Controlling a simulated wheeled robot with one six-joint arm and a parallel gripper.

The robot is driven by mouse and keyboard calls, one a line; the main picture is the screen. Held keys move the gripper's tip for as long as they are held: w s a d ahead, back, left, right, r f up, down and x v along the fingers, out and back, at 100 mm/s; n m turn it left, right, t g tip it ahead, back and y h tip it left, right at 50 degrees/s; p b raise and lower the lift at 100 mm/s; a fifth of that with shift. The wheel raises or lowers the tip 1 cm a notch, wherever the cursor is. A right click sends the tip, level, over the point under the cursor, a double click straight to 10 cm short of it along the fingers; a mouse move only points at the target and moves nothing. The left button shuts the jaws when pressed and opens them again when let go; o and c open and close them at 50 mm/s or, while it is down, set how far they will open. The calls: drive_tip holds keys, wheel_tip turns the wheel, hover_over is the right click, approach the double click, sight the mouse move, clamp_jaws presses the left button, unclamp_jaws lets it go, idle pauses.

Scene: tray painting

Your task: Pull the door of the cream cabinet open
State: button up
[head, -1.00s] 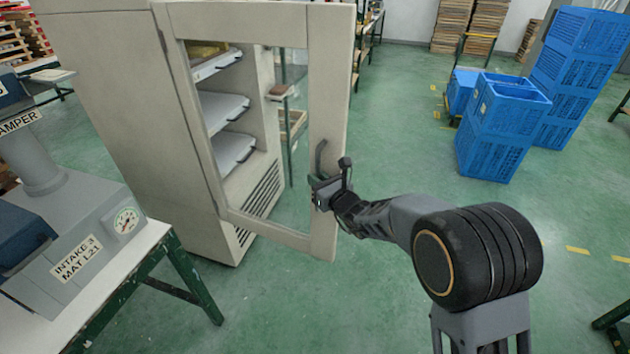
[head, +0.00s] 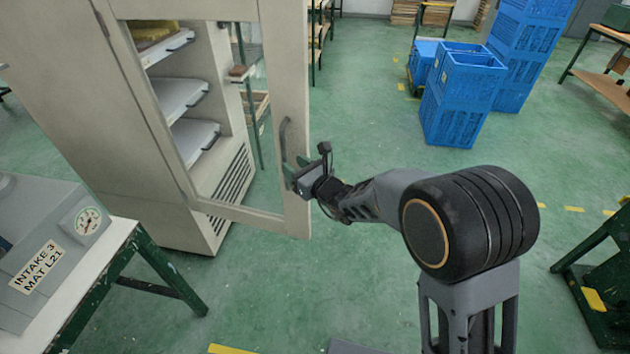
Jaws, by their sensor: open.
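The cream cabinet (head: 75,110) stands at the left in the head view. Its framed door (head: 292,75) with a clear pane stands well open, swung out toward me, and shelves with trays (head: 187,97) show inside. The dark curved handle (head: 285,138) is on the door's free edge. My gripper (head: 291,170) is open at the lower part of the handle, its fingers beside the door frame. I cannot tell whether the fingers touch the handle or the frame.
Blue crates (head: 460,95) are stacked at the back right. Another green stand (head: 600,290) is at the right edge. Green floor between is clear.

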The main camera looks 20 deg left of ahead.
drive_tip(key=v, duration=0.9)
drive_tip(key=shift+b, duration=0.3)
drive_tip(key=shift+s, duration=0.1)
